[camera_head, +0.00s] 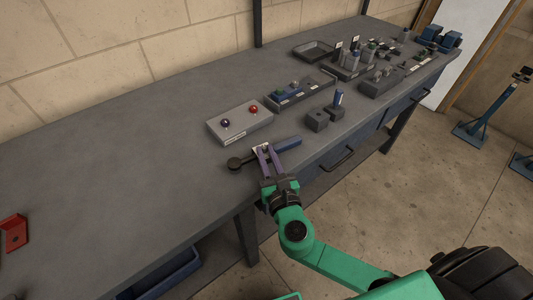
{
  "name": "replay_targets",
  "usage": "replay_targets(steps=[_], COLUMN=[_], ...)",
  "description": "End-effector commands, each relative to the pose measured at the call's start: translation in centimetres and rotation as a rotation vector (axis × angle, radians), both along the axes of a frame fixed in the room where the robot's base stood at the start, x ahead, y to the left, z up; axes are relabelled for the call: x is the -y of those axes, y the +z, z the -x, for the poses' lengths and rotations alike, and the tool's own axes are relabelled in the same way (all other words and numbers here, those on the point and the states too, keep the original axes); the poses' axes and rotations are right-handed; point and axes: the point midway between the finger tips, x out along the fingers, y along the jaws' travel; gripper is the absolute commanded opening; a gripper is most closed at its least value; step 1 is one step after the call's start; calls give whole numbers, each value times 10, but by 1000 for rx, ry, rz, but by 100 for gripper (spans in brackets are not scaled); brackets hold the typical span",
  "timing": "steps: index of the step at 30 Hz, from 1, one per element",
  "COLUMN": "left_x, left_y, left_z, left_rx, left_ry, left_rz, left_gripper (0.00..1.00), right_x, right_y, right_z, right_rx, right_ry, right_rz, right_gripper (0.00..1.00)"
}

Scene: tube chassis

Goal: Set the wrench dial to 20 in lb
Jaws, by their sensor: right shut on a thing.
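The wrench (287,144) lies near the front edge of the grey bench, with a dark round head (235,163) at its left end and a dark blue handle at its right end. A small pale patch shows at its middle, between my fingertips; I cannot tell if it is the dial, and no number is readable. My right gripper (264,150) reaches in from the front edge and is shut on the wrench at its middle. The fingers partly hide that part of the wrench. My left gripper is not in view.
A grey box (240,122) with a purple and a red knob stands just behind the wrench. A dark block (317,120) and a blue-handled tool (338,99) stand to the right. Several trays and fixtures fill the far right. The left bench is mostly clear, with a red bracket (15,231).

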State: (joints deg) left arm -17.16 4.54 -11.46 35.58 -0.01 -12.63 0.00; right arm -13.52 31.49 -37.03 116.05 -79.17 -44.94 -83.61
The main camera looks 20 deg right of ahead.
Motion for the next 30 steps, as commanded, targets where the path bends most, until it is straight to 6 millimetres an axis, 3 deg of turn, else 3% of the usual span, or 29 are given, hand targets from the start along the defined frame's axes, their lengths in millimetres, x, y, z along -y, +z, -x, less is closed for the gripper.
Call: replay_targets(steps=[20, 21, 22, 23, 30], left_x=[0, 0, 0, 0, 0], left_y=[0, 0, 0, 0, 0], left_z=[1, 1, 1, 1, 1], left_rx=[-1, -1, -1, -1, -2], left_ry=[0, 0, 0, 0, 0], left_rz=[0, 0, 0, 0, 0], left_gripper=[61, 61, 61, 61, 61], right_x=[1, 1, 1, 1, 0], right_y=[0, 0, 0, 0, 0], right_z=[0, 0, 0, 0, 0], right_rx=[-1, -1, -1, -1, -1], right_ry=[-1, -1, -1, -1, 0], right_rz=[0, 0, 0, 0, 0], right_gripper=[0, 36, 47, 51, 51])
